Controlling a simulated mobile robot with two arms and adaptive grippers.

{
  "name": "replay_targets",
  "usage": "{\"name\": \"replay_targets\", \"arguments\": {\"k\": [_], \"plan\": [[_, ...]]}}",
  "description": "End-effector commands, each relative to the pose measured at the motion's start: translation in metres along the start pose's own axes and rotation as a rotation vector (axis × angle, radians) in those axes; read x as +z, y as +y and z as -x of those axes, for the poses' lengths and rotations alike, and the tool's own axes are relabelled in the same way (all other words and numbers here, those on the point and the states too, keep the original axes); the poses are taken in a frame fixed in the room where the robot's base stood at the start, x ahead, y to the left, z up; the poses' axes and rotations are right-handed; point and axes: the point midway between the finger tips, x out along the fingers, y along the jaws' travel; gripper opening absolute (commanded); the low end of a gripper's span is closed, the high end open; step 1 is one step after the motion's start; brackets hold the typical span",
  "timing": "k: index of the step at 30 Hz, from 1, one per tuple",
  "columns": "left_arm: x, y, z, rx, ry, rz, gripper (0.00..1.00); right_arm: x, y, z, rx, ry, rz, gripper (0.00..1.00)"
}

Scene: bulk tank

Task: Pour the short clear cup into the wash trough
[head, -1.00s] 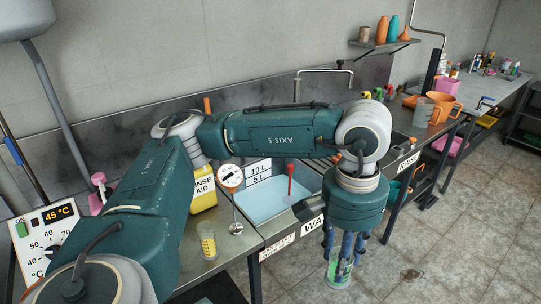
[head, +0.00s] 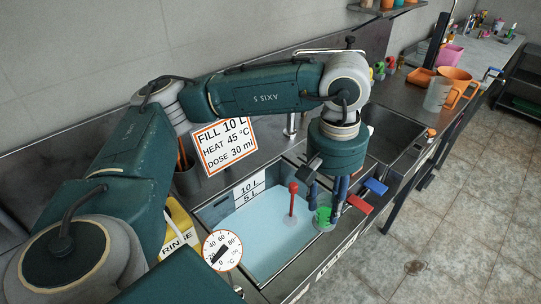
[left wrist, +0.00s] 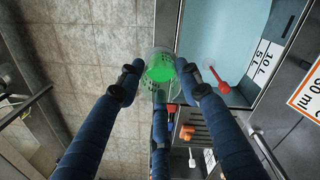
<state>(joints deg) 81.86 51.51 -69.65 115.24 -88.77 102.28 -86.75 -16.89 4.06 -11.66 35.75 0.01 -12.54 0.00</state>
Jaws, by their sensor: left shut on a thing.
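My left gripper (head: 326,196) points down and is shut on the short clear cup (head: 323,217), which holds green liquid. In the left wrist view the cup (left wrist: 160,66) sits between the fingers (left wrist: 166,75), with its green contents showing. The wash trough (head: 262,273) is a steel basin of pale blue water. In the head view the cup overlaps the trough's right end; in the left wrist view the trough (left wrist: 215,35) lies right of the cup, with floor to its left. I cannot tell whether the cup is fully over the water. My right gripper is out of view.
A red-knobbed rod (head: 293,200) stands in the trough. A round dial (head: 222,251) sits at its near left, and a sign (head: 225,146) stands behind. Red (head: 356,204) and blue (head: 376,187) handles are right of the cup. A second basin (head: 392,135) and orange jug (head: 455,82) lie beyond.

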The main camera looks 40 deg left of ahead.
Motion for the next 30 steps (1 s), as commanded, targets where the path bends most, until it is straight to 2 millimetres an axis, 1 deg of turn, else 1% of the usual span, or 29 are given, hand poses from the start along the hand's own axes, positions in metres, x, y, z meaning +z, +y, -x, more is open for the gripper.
{"name": "replay_targets", "arguments": {"k": [1, 5, 14, 23, 30], "plan": [[-0.006, 0.000, -0.001, -0.001, 0.002, 0.099, 0.09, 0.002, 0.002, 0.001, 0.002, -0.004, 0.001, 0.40], [-0.024, -0.003, -0.006, -0.002, 0.014, 0.381, 0.09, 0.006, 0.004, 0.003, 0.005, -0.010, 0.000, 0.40], [-0.065, -0.018, -0.021, -0.007, 0.041, 1.050, 0.09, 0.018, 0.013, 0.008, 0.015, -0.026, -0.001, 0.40], [-0.106, -0.046, -0.040, -0.009, 0.067, 1.739, 0.09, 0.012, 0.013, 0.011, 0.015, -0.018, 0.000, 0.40], [-0.137, -0.078, -0.058, -0.007, 0.087, 2.302, 0.09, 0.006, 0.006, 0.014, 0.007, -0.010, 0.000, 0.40]]}}
